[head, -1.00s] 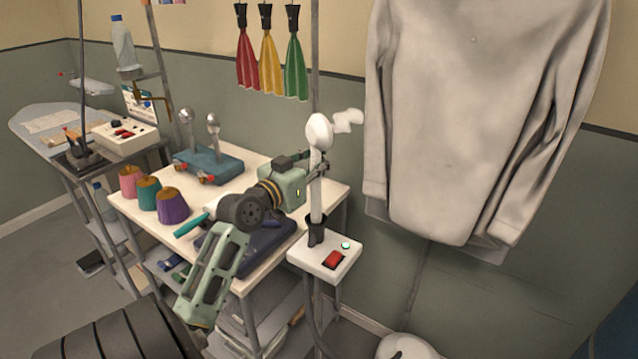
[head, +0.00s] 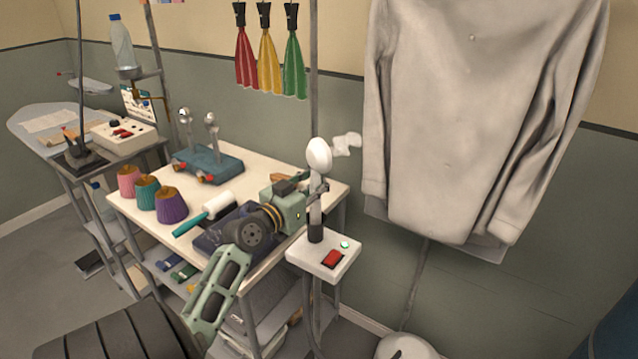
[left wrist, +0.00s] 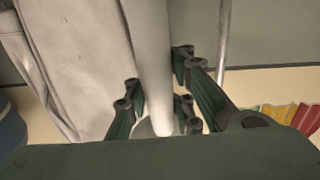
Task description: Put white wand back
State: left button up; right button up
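The white wand (head: 319,154) stands upright, with a rounded head and a pale shaft. Its lower end meets the dark cup (head: 316,231) on a white holder box (head: 309,252) with a red switch and a green light; it looks inserted, but its bottom is hidden. My left gripper (head: 318,188) is around the shaft just below the head. In the left wrist view, the dark fingers (left wrist: 156,93) lie close against both sides of the wand (left wrist: 150,50), closed on it. My right gripper is not in view.
A pale shirt (head: 465,110) hangs to the right. The table (head: 268,165) at left holds several spools, a lint roller (head: 205,218) and a teal stand (head: 208,163). A hose runs below the holder.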

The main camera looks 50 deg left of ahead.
pick_arm(q)
jog(key=o, duration=0.5)
jog(key=shift+c, duration=0.2)
jog(key=shift+r, duration=0.2)
jog(key=s+d+b, duration=0.1)
jog(key=s+b, duration=0.2)
jog(key=s, duration=0.9)
jog(key=shift+d+b, duration=0.35)
jog(key=shift+d, duration=0.05)
jog(key=shift+w+f, duration=0.1)
